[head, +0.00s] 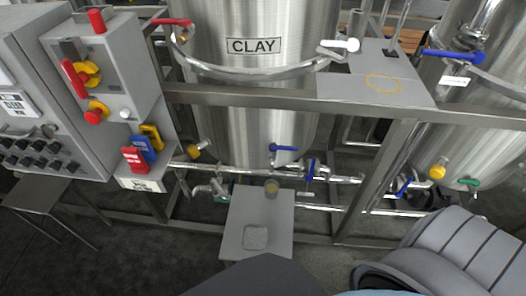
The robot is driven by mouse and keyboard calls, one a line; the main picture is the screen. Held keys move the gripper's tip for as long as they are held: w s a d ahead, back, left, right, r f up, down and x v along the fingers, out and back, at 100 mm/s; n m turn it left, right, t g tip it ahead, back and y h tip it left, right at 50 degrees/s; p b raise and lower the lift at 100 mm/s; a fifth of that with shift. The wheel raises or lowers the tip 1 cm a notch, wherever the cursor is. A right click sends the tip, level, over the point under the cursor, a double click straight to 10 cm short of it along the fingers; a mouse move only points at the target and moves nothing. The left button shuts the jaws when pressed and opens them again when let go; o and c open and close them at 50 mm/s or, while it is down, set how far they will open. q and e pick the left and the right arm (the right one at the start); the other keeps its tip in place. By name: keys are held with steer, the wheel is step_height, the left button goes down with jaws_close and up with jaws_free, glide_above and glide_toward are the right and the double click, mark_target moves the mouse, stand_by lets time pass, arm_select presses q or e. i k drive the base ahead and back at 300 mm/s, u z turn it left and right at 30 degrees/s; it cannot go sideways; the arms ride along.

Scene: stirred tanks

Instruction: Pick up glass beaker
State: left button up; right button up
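A small beaker-like cup (271,188) with a yellowish tint stands upright near the back edge of a small grey table (238,219). It looks like the glass beaker, but it is small in the head view and its details are hard to make out. A pale rounded square (255,238) lies nearer the front of the same table; I cannot tell if it is a pad or a marking. Neither of my grippers is in the head view, and nothing is seen touching the cup.
A steel tank labelled CLAY (256,46) and pipes with blue-handled valves stand behind the table. A grey control box (50,95) is at left. A shelf (376,86) bears a yellow ring. A grey ribbed form (462,250), unclear to me, fills the lower right.

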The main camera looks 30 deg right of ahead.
mark_target(271, 186)
steer(key=z, duration=1.1)
steer(key=k, duration=0.5)
steer(key=u, duration=4.25)
steer(key=k, duration=1.95)
steer(key=z, duration=1.35)
